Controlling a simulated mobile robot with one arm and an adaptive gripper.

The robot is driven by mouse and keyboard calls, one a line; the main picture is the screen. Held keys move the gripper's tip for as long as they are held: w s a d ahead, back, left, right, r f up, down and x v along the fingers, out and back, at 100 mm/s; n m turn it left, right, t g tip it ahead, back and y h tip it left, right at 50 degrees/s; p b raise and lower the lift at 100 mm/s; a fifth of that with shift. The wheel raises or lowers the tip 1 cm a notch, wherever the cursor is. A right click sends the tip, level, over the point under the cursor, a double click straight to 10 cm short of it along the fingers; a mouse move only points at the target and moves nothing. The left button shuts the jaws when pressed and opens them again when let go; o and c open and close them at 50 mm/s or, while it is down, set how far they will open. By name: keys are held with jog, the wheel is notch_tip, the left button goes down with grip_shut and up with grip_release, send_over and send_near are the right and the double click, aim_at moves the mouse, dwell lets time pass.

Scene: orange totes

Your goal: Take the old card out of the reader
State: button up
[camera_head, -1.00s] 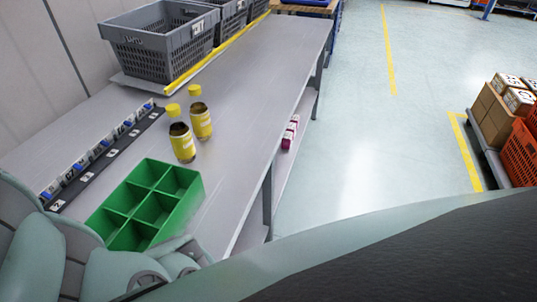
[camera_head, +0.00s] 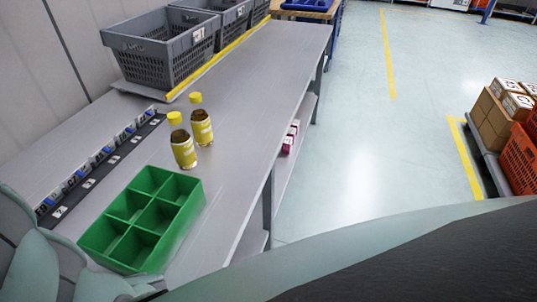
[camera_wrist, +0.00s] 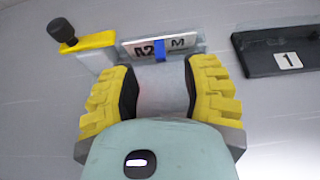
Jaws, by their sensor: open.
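In the wrist view, an upright card (camera_wrist: 134,48) marked "A2" and "M" stands in a grey holder beside a yellow block (camera_wrist: 90,48) with a black knob (camera_wrist: 61,30); this looks like the reader. A blue strip (camera_wrist: 160,49) crosses the card's middle. My gripper (camera_wrist: 160,76) is open, its yellow ridged fingers on either side of an empty gap. The card is just beyond the fingertips, roughly in line with the gap. I cannot tell whether either finger touches the holder. The gripper and reader are not visible in the head view.
A black rack (camera_head: 90,180) with numbered labels holds several cards along the bench's left side; its "1" end (camera_wrist: 270,62) is right of the reader in the wrist view. A green divided tray (camera_head: 150,260), two yellow-capped bottles (camera_head: 182,150) (camera_head: 201,128) and grey crates (camera_head: 160,62) stand on the bench.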

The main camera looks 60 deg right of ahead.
jog(key=shift+x, duration=1.55)
jog(key=shift+o, duration=0.4)
jog(key=shift+d, duration=0.1)
grip_shut()
